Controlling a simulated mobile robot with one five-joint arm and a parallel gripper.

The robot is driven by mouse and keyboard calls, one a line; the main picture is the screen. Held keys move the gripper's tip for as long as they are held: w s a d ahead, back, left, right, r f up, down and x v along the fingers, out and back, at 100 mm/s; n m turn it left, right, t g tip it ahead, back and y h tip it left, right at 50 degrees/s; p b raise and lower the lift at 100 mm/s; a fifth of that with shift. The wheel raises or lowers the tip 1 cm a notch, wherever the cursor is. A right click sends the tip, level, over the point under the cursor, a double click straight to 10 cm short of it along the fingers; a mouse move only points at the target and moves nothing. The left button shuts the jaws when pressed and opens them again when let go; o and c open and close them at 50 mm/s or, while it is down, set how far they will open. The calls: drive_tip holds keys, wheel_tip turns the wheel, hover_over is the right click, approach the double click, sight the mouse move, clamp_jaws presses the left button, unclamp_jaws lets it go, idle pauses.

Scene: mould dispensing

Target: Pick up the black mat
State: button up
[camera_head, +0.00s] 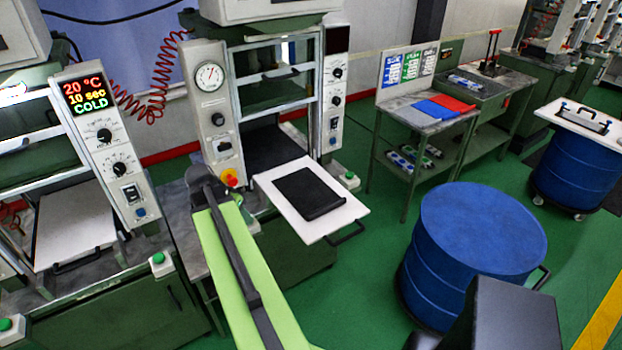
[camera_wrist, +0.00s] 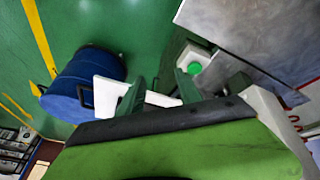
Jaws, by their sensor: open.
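The black mat (camera_head: 308,193) lies flat on a white pull-out tray (camera_head: 268,186) in front of the middle press. The tray's white surface partly shows in the wrist view (camera_wrist: 112,92). My gripper (camera_wrist: 160,88) is open, with its two dark green fingers apart and nothing seen between them. In the head view, the end of my arm (camera_head: 203,182) is left of the tray, apart from the mat. The fingers are hard to make out there. I cannot make out the mat in the wrist view.
A blue drum (camera_head: 483,230) stands right of the tray, and another (camera_head: 575,165) farther right carries a white board. The left press (camera_head: 105,130) shows "20 °C, 10 sec, COLD". A side table (camera_head: 425,125) holds grey, blue and red sheets. Green floor is clear between tray and drum.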

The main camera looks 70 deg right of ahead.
drive_tip(key=s+d+r+m+g+h+p, duration=0.15)
drive_tip(key=s+d+r+m+p, duration=0.45)
drive_tip(key=s+d, duration=0.85)
drive_tip(key=m+b, duration=0.1)
drive_tip(key=b, duration=1.2)
approach(326, 206)
drive_tip(key=f, duration=0.2)
drive_tip(key=d, duration=0.1)
drive_tip(key=shift+s+f+g, duration=0.35)
drive_tip(key=shift+f, duration=0.05)
drive_tip(key=shift+s+d+f, duration=0.15)
drive_tip(key=shift+d, duration=0.15)
drive_tip(key=b+x, duration=0.4)
drive_tip(key=x, duration=0.1)
drive_tip(key=shift+d+f, duration=0.15)
drive_tip(key=shift+f, duration=0.05)
drive_tip(key=shift+r, duration=0.2)
clamp_jaws()
